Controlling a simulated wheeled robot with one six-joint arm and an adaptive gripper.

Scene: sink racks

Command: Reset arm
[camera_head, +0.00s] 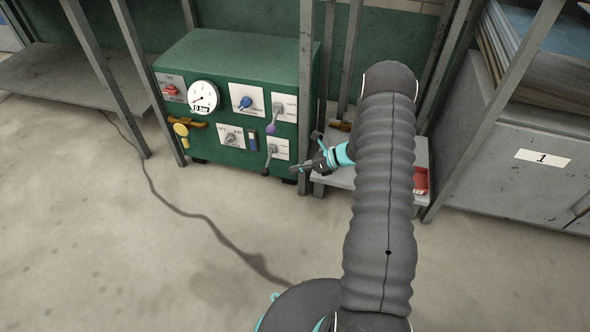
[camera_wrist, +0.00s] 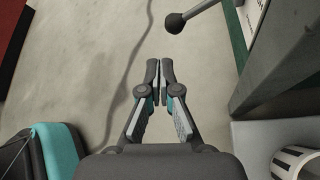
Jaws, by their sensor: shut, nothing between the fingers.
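My gripper (camera_head: 297,170) is in front of the lower right of the green control box in the head view, beside a grey rack post. In the wrist view its two fingers (camera_wrist: 159,75) are shut with nothing between them. A black-knobbed lever (camera_wrist: 175,22) sticks out just beyond and right of the fingertips in the wrist view, apart from them. My dark ribbed arm covers part of the rack right of the box in the head view.
The green box (camera_head: 215,50) carries a gauge (camera_head: 203,97), a red knob (camera_head: 171,91), a blue knob (camera_head: 245,103) and several levers. A rack post (camera_head: 304,110) and low shelf (camera_head: 335,178) stand close to my gripper. A grey cabinet (camera_head: 500,150) stands right. Floor in front is open, with a cable (camera_head: 180,212).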

